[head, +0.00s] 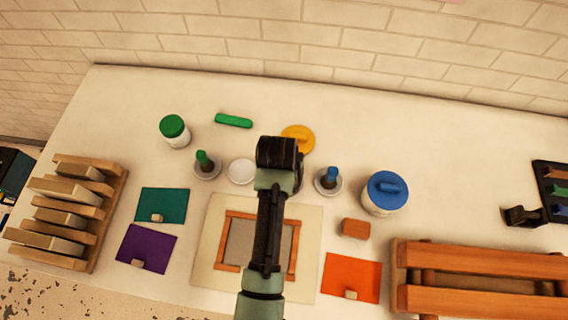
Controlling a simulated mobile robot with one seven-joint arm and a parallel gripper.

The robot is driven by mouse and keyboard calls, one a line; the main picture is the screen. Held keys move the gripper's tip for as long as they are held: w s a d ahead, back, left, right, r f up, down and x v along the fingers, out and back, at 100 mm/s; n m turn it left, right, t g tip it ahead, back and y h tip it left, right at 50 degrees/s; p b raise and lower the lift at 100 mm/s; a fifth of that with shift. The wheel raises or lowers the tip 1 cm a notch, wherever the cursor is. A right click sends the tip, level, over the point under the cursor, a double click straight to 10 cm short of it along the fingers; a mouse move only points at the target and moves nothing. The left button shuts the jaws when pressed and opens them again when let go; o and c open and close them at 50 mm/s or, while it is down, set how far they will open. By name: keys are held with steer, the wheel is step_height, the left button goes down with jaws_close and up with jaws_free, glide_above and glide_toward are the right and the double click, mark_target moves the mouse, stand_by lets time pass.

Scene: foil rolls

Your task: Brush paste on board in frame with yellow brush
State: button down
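A wooden frame (232,214) lies on a cream mat (208,262) at the front middle, with a grey board (240,240) inside it. My arm crosses over the frame and covers part of it. The dark end of my arm, with my gripper (280,152), is beyond the frame, in front of a round yellow item (300,133) that it partly hides. The fingers cannot be made out, so I cannot tell whether they are open or hold anything. No yellow brush can be made out. A white dish (242,171) left of the arm looks empty.
A green-handled tool (203,158) and a blue-handled tool (332,174) stand in small dishes. A green-lidded jar (174,131) and a blue-lidded jar (385,192) flank them. Wooden racks stand left (122,205) and right (480,262). The back right of the table is clear.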

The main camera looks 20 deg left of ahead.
steer(key=shift+s+f, duration=0.1)
steer(key=shift+f, duration=0.3)
stand_by(1.4)
step_height(320, 180, up, 7)
steer(key=p, duration=0.7)
steer(key=shift+r, duration=0.15)
stand_by(0.8)
